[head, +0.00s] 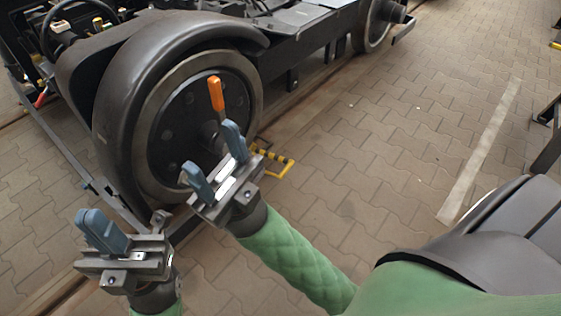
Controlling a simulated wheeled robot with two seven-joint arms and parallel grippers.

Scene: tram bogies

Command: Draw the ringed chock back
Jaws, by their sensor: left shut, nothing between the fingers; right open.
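A yellow-and-black striped piece (270,156), which looks like the chock, lies on the paving at the right foot of the near wheel (170,125). A yellow bar or loop sticks out from it to the right. Its left end is hidden by my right gripper, so I cannot tell whether it touches the wheel. My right gripper (215,157) is open and empty in front of the wheel's lower right, left of the striped piece in the picture. My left gripper (92,216) is shut and empty, lower left of the wheel.
An orange handle (215,93) stands upright before the wheel face, just above my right gripper; its lower end is hidden. The dark bogie frame (290,30) runs to a second wheel (375,22). Open paving (370,150) with a pale line (485,145) lies to the right.

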